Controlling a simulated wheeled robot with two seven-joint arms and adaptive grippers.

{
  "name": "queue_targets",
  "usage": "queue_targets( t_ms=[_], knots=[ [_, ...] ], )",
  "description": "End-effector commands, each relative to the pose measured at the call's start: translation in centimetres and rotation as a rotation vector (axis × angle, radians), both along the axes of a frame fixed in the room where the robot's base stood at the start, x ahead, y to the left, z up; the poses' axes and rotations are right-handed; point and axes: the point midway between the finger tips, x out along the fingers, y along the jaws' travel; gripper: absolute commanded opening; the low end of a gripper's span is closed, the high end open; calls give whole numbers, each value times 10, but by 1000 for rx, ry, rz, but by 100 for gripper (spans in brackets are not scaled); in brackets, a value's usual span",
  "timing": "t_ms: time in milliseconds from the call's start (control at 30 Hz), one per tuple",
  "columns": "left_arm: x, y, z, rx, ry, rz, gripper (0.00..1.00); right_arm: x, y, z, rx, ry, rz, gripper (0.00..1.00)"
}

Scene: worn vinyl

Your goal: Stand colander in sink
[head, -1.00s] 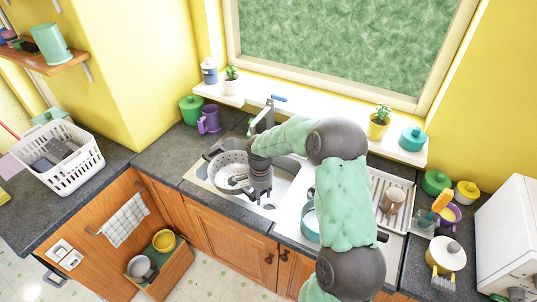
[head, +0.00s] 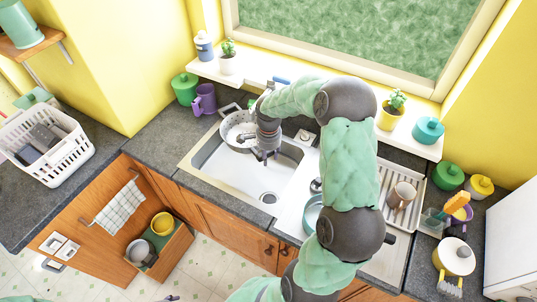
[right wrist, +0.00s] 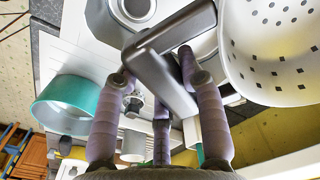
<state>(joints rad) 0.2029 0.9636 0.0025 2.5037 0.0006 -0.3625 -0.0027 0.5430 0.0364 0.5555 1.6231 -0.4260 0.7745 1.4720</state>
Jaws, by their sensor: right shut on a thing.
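The colander (head: 238,131), a pale bowl with holes and dark handles, is at the back left of the sink (head: 228,172), near the tap. My right gripper (head: 267,155) is shut on its near-right handle. In the right wrist view the dark handle (right wrist: 160,62) lies between the fingers (right wrist: 165,85), with the perforated bowl (right wrist: 275,55) at the upper right. I cannot tell how high the colander is above the sink. The basin's front and drain are bare. Only a purplish sliver, perhaps my left gripper (head: 170,298), shows at the bottom edge.
A purple mug (head: 205,98) and green pot (head: 185,88) stand left of the sink. A drying rack (head: 402,190) with a cup is on the right. A teal-rimmed pan (head: 312,213) sits beside my right arm. A white basket (head: 50,150) is far left.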

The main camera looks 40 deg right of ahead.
Motion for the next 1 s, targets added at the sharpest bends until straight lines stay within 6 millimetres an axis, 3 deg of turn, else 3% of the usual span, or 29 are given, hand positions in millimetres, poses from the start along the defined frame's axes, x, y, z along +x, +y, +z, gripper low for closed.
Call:
queue_targets(
  t_ms=[267, 1000],
  knots=[
    [0, 0, -12, 0, 0, 0, 58, 1, 0, -10, -1, -7, 0, 0],
    [0, 0, -60, 0, 0, 0, 58, 1, 0, -71, -2, -8, -1, 0]
  ],
)
